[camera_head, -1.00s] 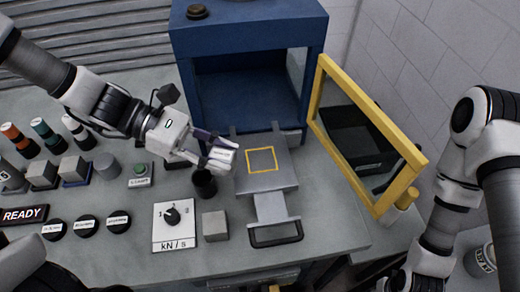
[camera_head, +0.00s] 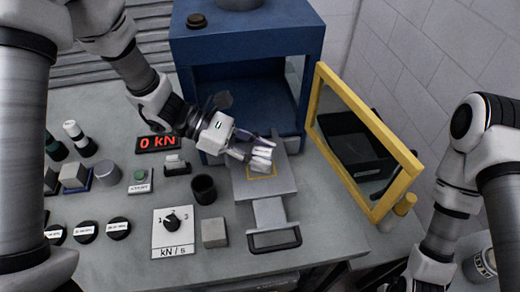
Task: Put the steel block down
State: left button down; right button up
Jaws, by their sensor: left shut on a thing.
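My left gripper (camera_head: 258,157) is shut on a small pale grey piece, which I take to be the steel block (camera_head: 262,152); the fingers hide much of it. The gripper is over the yellow-outlined square (camera_head: 262,174) on the grey sliding plate (camera_head: 283,183), at the square's far part. I cannot tell whether the block touches the plate. The plate sticks out in front of the blue machine (camera_head: 245,48) and has a dark handle (camera_head: 274,239). My right arm is at the right edge, but its gripper is out of view.
The yellow-framed door (camera_head: 318,107) stands open right of the plate. A dark cup (camera_head: 204,189) and a grey cube (camera_head: 214,233) stand left of it, beside the kN/s dial (camera_head: 172,220). More blocks (camera_head: 73,174) stand farther left.

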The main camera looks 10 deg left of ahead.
pick_arm(q)
jog(key=c, duration=0.8)
grip_release()
jog(key=shift+f, duration=0.1)
jog(key=shift+o, duration=0.2)
jog(key=shift+r+p, duration=0.3)
jog(key=shift+r, duration=0.1)
jog(key=v, duration=1.2)
jog(key=shift+f+p, duration=0.2)
jog(key=shift+p, duration=0.2)
